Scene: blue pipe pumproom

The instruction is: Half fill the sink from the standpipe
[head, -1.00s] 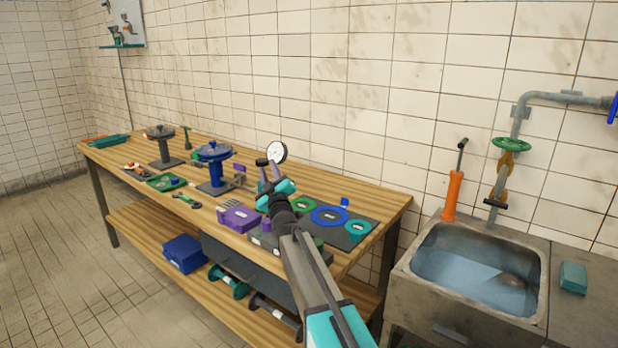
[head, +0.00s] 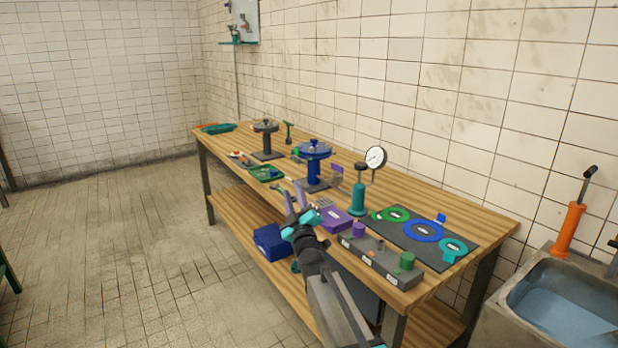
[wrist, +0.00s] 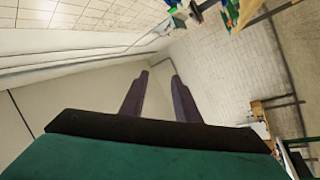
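The grey sink (head: 510,330) stands at the lower right edge of the head view, partly cut off, with bluish water (head: 562,318) in it. Its water level against the rim is hard to judge from here. The standpipe's spout and green handwheel are out of view; only a small dark piece of fitting (head: 613,243) shows at the right edge. My gripper (head: 295,203) is in front of the workbench, far left of the sink. Its two purple fingers stand apart with nothing between them, as the wrist view also shows (wrist: 160,88).
The wooden workbench (head: 480,222) holds a gauge (head: 376,158), coloured rings on a dark mat (head: 395,240), a blue handwheel stand (head: 314,160) and a purple box (head: 336,219). Open floor (head: 120,240) lies to the left.

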